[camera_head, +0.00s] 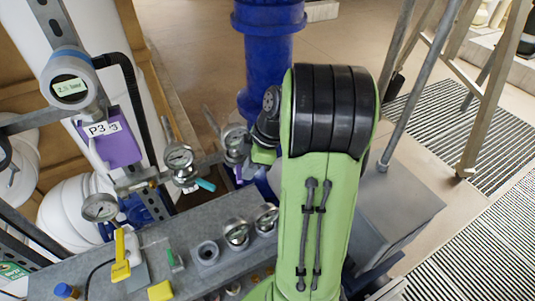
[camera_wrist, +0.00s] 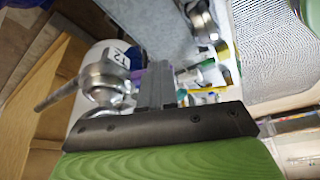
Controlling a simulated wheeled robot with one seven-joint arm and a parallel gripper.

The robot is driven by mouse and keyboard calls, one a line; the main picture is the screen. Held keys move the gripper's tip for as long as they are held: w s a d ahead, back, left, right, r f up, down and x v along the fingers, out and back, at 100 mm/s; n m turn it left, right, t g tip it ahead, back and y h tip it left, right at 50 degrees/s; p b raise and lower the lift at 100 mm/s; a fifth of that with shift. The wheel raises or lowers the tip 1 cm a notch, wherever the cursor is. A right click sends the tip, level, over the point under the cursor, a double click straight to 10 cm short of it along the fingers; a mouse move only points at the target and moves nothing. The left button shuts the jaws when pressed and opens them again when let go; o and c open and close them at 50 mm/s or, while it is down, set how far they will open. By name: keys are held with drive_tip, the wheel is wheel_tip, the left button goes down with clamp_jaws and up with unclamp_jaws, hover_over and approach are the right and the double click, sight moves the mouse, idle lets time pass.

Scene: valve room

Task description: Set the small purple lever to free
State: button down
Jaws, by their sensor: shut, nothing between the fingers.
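A small purple piece (camera_head: 239,173), which looks like the purple lever, shows just left of my arm in the head view, below a round gauge. It is partly hidden, so its setting cannot be read. In the wrist view my gripper (camera_wrist: 158,72) is shut and empty, its fingers reaching in among the valve fittings. A sliver of purple (camera_wrist: 181,96) shows right beside the fingers; I cannot tell whether they touch it. In the head view my arm hides the fingers.
A purple box labelled P3 (camera_head: 122,140) hangs at the left. Several gauges (camera_head: 180,157) and a teal handle (camera_head: 205,184) crowd the pipework. A grey bench (camera_head: 190,230) carries a yellow tool (camera_head: 120,262). A blue pipe (camera_head: 266,60) stands behind. Open floor (camera_head: 345,45) lies beyond.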

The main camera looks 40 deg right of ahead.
drive_tip(key=shift+a+m, duration=0.3)
drive_tip(key=shift+m, duration=0.1)
drive_tip(key=shift+w+d, duration=0.1)
drive_tip(key=shift+w+d, duration=0.55)
drive_tip(key=shift+w, duration=0.05)
